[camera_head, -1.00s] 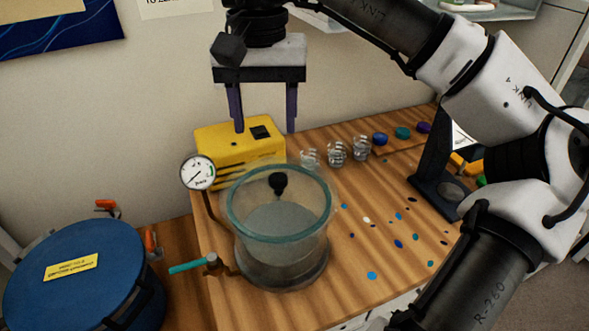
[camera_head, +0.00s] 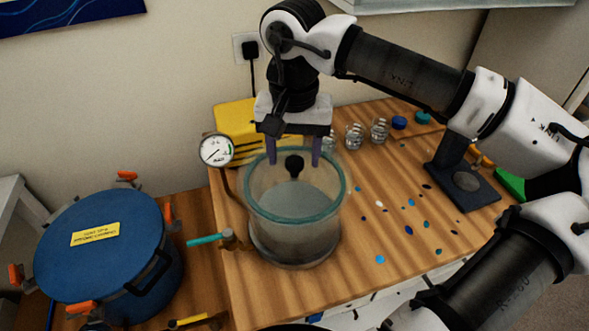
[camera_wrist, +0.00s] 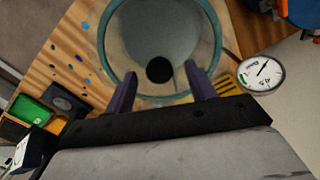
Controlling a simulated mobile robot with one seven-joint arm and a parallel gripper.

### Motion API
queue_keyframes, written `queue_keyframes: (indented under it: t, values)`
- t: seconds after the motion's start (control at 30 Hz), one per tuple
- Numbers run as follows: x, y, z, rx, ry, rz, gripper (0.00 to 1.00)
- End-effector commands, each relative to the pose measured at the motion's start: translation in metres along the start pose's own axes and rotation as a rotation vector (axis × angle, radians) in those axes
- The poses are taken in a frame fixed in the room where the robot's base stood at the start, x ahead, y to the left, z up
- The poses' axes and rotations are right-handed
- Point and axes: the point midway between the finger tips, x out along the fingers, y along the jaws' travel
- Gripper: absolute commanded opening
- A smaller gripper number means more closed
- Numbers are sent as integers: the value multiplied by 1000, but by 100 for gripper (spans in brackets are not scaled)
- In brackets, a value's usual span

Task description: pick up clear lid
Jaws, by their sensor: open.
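The clear lid (camera_head: 318,200) lies on top of the round glass vacuum chamber (camera_head: 290,240), with a teal rim around it and a black knob (camera_head: 294,165) standing up from it. My gripper (camera_head: 293,162) is open above the lid, its two purple fingers pointing down on either side of the knob in the head view. In the wrist view the knob (camera_wrist: 159,69) shows ahead of and between the open fingers (camera_wrist: 162,88). I cannot tell whether the fingers are down at the knob's height. Nothing is held.
A pressure gauge (camera_head: 216,150) and a teal-handled valve (camera_head: 205,240) stick out at the chamber's left. A yellow box (camera_head: 235,120) stands behind. Glass jars (camera_head: 355,136) are behind right. A blue pressure pot (camera_head: 100,245) with orange clamps stands left. Paint spots mark the wooden bench.

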Motion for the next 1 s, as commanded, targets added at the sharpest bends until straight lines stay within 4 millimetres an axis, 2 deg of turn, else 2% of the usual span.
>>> queue_keyframes:
  t: [0.2,0.43,0.87,1.0]
  values:
    - [22,1,0,0,0,0,55]
    - [25,1,-1,0,1,0,55]
    - [25,1,0,0,1,-1,0]
    - [24,0,-1,0,2,-1,0]
